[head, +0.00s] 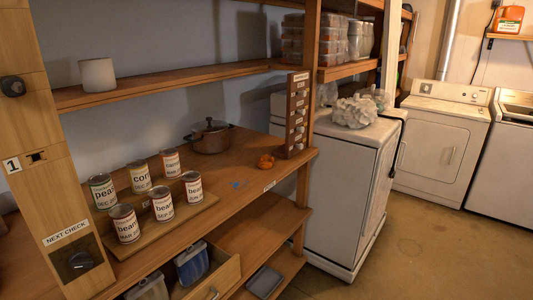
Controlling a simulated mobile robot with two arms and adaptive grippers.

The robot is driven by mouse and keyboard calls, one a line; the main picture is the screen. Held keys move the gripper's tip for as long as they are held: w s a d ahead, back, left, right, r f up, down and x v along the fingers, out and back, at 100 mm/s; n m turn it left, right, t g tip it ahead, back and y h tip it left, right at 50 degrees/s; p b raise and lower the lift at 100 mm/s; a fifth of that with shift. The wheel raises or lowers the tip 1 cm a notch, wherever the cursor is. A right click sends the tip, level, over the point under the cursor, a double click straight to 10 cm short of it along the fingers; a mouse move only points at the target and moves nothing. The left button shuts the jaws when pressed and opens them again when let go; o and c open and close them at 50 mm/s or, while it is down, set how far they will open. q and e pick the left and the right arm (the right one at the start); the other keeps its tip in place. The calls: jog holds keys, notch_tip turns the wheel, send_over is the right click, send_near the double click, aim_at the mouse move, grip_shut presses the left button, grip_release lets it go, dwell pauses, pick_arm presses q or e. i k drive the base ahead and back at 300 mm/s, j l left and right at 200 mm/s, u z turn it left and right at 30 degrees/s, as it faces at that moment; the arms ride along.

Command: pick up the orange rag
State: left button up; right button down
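A small, lumpy orange thing (265,161) lies on the wooden shelf top, right of the lidded pot and just left of the upright label rack. It may be the orange rag, but it is too small to tell cloth from something else. Nothing touches it from above. Neither of my grippers shows in the head view.
Several labelled cans (163,203) stand on a stepped wooden board. A lidded pot (209,136) stands behind them, and an upright label rack (297,114) at the right end. Below is an open drawer (215,279). White crumpled cloth (354,111) tops a white appliance (338,173). Floor at right is clear.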

aim_at(265, 162)
jog(key=i+l+u, duration=0.1)
jog(key=i+l, duration=0.2)
jog(key=i+l+u, duration=0.1)
jog(key=i+l, duration=0.15)
jog(key=l, duration=0.2)
jog(key=i+l, duration=0.3)
jog(key=i+l+u, duration=0.15)
jog(key=l, duration=0.4)
jog(key=i+l+u, duration=0.1)
jog(key=i+l, duration=0.25)
jog(key=l, duration=0.05)
